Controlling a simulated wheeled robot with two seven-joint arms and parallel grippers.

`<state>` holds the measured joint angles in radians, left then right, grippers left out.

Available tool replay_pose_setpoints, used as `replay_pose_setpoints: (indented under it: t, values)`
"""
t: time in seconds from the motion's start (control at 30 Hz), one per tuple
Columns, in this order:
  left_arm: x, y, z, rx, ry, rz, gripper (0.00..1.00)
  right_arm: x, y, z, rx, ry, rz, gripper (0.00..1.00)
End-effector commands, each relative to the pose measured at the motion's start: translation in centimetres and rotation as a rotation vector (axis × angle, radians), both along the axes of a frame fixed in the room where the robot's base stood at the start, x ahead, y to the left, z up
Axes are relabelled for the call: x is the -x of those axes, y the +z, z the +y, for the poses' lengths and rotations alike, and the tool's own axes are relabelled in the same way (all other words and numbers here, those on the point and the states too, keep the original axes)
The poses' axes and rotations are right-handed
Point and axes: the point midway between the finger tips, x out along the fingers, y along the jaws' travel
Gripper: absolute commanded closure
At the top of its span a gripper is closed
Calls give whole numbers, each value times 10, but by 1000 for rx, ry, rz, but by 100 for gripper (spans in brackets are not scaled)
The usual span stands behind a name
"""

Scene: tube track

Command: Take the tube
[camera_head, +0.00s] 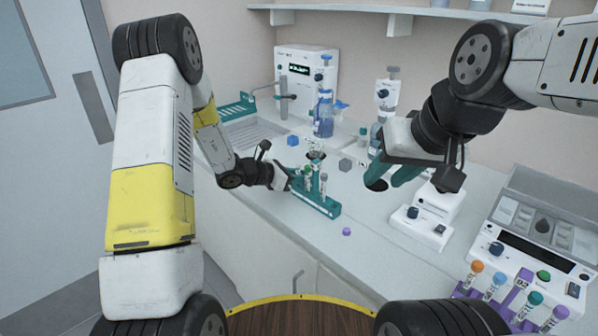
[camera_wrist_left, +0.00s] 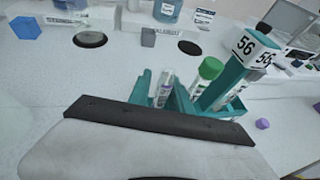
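A teal tube rack (camera_head: 318,203) stands mid-counter; its post carries "56" labels in the left wrist view (camera_wrist_left: 232,75). It holds a green-capped tube (camera_wrist_left: 208,72) and a pale tube (camera_wrist_left: 162,88); tubes also show in the head view (camera_head: 323,183). My left gripper (camera_head: 294,178) is at the rack's left end, low over the counter. In the left wrist view its teal fingers (camera_wrist_left: 162,92) look apart, with the pale tube between them; contact cannot be told. My right gripper (camera_head: 392,172) is open and empty above the counter, right of the rack.
A blue bottle (camera_head: 323,118) and a white device (camera_head: 306,75) stand behind. Small cubes (camera_head: 345,164) and a purple piece (camera_head: 347,231) lie near the rack. A purple rack of capped tubes (camera_head: 512,300) is at front right, by a console (camera_head: 540,235).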

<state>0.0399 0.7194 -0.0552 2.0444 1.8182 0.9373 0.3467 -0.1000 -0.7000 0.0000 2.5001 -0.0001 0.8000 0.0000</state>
Motion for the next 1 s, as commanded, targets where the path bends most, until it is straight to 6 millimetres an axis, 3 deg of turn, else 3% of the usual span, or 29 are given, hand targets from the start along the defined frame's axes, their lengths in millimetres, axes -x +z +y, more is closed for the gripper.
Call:
replay_pose_setpoints:
  t: [0.27,0.4,0.43,0.73,0.87,1.0]
  values:
    - [-2,-2,-5,0,-1,0,75,0,0,0,0,0,0,64]
    - [-2,-2,-5,0,-1,0,99,0,0,0,0,0,0,64]
    - [-2,-2,-5,0,-1,0,100,0,0,0,0,0,0,64]
    - [-2,-1,-5,0,-1,0,100,0,0,0,0,0,0,64]
    - [-3,13,-4,1,-1,-5,100,0,0,0,0,0,0,64]
    - [-3,42,-4,0,0,-7,100,0,0,0,0,0,0,64]
